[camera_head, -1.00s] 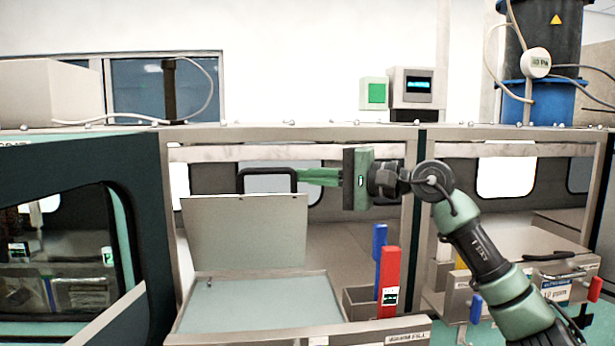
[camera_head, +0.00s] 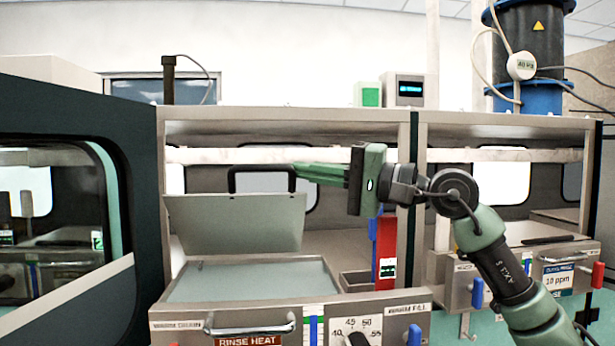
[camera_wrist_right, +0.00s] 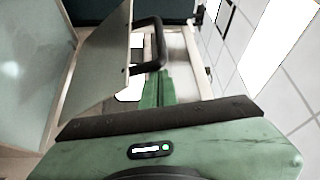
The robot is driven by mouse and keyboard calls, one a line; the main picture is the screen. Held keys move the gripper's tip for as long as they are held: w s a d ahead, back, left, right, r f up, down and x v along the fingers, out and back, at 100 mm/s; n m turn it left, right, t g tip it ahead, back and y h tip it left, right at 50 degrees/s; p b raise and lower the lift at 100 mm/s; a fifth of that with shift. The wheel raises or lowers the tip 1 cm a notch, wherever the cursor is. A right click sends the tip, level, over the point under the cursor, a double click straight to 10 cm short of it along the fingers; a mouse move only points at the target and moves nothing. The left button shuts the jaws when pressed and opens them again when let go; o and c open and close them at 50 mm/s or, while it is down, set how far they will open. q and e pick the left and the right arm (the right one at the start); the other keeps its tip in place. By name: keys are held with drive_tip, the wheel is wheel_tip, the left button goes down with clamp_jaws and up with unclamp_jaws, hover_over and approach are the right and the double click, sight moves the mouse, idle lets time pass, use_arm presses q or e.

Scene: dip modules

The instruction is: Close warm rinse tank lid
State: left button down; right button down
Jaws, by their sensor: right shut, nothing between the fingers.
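The warm rinse tank lid (camera_head: 235,223) is a grey panel standing raised and tilted at the back of the tank. Its black handle (camera_head: 262,170) is at its top edge. The tank (camera_head: 250,282) below is uncovered and shows pale liquid. My right gripper (camera_head: 298,170) is shut and empty, its green fingertips beside the right end of the handle. In the right wrist view the lid (camera_wrist_right: 100,65) is at the left and the handle (camera_wrist_right: 158,45) is just beyond the fingers (camera_wrist_right: 155,85). Whether the fingers touch the handle I cannot tell. My left gripper is not in view.
A red upright piece (camera_head: 386,240) and a blue one stand at the tank's right. A frame post (camera_head: 413,160) rises behind my right wrist. The front panel carries a bar handle (camera_head: 250,328) and a dial (camera_head: 356,330). A dark-framed enclosure (camera_head: 130,130) is at left.

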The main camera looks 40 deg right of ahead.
drive_tip(key=shift+w+d, duration=0.15)
drive_tip(key=shift+w, duration=0.05)
